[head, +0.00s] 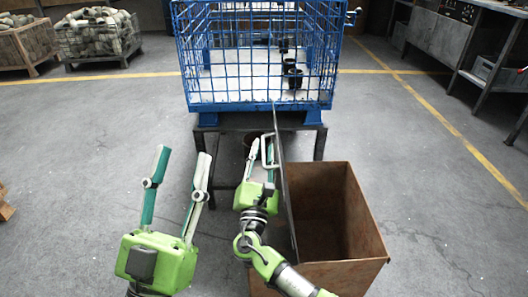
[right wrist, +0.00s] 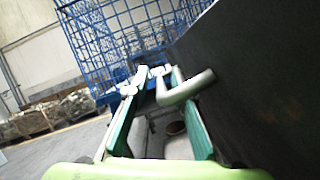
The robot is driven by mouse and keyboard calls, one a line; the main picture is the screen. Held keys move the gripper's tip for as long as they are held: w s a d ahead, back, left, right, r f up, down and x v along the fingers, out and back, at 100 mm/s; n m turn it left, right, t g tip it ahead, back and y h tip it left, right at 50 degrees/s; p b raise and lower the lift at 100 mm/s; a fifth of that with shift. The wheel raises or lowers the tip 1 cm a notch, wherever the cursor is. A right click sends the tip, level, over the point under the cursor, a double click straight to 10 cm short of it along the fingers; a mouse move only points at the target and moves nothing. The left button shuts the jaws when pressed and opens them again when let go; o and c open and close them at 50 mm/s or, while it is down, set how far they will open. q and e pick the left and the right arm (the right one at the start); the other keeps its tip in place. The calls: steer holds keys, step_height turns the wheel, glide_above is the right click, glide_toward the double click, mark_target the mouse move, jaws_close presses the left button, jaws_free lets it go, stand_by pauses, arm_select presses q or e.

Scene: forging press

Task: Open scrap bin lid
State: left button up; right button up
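The scrap bin (head: 360,215) is an open-topped, rusty brown box at the lower right of the head view. Its dark lid (head: 284,180) stands upright, nearly edge-on, along the bin's left side. The lid also fills the right of the right wrist view (right wrist: 265,80). A pale bent handle (right wrist: 196,84) sticks out from the lid. My right gripper (head: 262,146) is at this handle, its fingers partly apart. The handle's bar lies between them and its arm crosses over the right finger; firm contact cannot be told. My left gripper (head: 184,154) is wide open and empty, further left.
A blue wire cage (head: 255,60) with dark cups inside stands on a dark metal stand (head: 318,142) behind the bin. Filled crates (head: 98,35) are at the back left, and workbenches (head: 440,50) at the back right.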

stand_by(0.3)
steer(key=v, duration=1.2)
